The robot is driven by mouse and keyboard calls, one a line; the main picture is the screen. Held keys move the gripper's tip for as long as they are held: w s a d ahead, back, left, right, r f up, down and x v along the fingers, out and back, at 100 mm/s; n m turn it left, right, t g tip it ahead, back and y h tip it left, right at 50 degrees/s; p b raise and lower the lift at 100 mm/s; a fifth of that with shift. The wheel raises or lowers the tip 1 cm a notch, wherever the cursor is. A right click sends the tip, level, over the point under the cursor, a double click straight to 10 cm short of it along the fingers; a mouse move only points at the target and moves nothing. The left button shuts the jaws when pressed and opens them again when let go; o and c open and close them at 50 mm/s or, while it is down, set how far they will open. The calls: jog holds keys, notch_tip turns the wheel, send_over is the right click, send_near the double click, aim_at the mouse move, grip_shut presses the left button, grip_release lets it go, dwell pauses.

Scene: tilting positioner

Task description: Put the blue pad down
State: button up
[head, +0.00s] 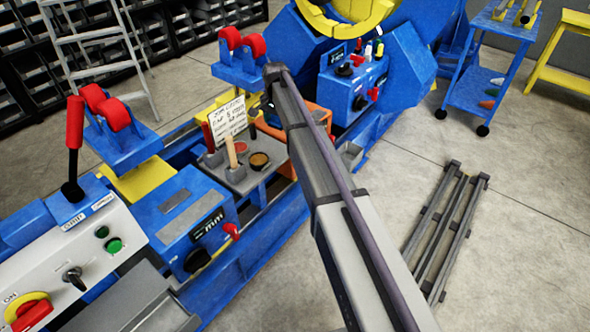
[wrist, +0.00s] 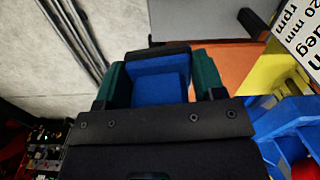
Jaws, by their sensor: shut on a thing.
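The blue pad (wrist: 160,86) is a blue block in the middle of the wrist view. My gripper (wrist: 161,78) is shut on it, with a green-lined finger at the left and right sides of the pad. A dark edge runs along the pad's far side. I cannot tell whether the pad touches anything below. In the head view my arm crosses the middle of the picture, and I cannot make out the gripper or the pad there.
An orange surface (wrist: 222,88) lies right of the pad in the wrist view, with a grey panel (wrist: 205,22) above. In the head view, a grey tray (head: 238,181) with cups and an upright note card (head: 228,120) stands left of my arm.

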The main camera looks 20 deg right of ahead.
jog(key=m+b, duration=0.1)
jog(key=b, duration=0.1)
send_over(276, 149)
notch_tip(276, 149, down, 5)
notch_tip(276, 149, down, 10)
jog(key=b, duration=1)
jog(key=shift+s+b, duration=0.15)
jog(key=shift+b, duration=0.15)
jog(key=shift+r, duration=0.2)
jog(key=shift+f, duration=0.25)
jog(key=o, duration=1.1)
jog(key=shift+r, duration=0.1)
jog(key=shift+c, duration=0.2)
